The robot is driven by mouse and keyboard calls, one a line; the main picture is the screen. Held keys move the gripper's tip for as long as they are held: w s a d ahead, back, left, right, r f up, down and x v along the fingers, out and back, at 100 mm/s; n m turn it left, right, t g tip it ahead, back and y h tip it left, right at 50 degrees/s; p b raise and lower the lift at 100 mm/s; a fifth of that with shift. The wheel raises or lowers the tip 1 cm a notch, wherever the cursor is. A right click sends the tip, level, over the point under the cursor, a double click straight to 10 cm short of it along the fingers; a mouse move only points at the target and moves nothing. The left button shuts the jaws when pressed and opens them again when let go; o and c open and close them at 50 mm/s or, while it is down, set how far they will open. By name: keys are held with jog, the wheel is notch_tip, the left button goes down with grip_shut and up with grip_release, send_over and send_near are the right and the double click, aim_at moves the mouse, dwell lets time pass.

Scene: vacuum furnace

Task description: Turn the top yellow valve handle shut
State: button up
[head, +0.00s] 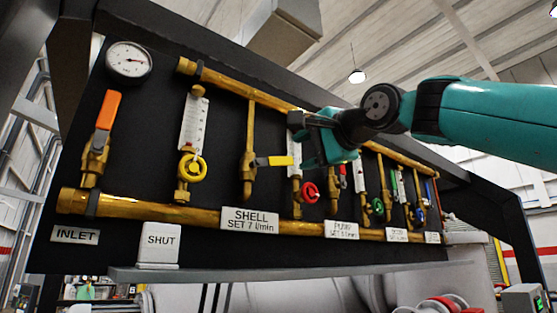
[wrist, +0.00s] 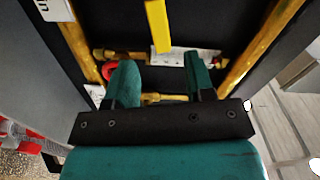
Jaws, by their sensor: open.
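A yellow lever handle (head: 275,160) sticks out sideways to the right from a brass valve (head: 247,165) on the panel above the SHELL label. In the wrist view the yellow lever (wrist: 158,25) comes in from the top edge, its free end pointing towards the gap between my fingers. My gripper (head: 305,150) is just right of the lever's end in the head view. In the wrist view my gripper (wrist: 160,78) is open and empty, with the lever beyond the fingertips and apparently not touching them.
A yellow handwheel (head: 192,168) and an orange lever (head: 108,110) sit to the left. A red handwheel (head: 310,192) is below my gripper. Brass pipes run above and below. A SHUT sign (head: 158,242) stands on the ledge (head: 200,272). The space before the panel's left side is clear.

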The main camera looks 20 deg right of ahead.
aim_at(285, 162)
jog(key=p+x, duration=0.3)
jog(key=x, duration=0.5)
jog(key=shift+w+r, duration=0.1)
jog(key=shift+r, duration=0.05)
jog(key=shift+w+a+p, duration=0.2)
jog(key=shift+w+p, duration=0.15)
jog(key=shift+w, duration=0.2)
grip_shut()
jog(key=shift+f, duration=0.25)
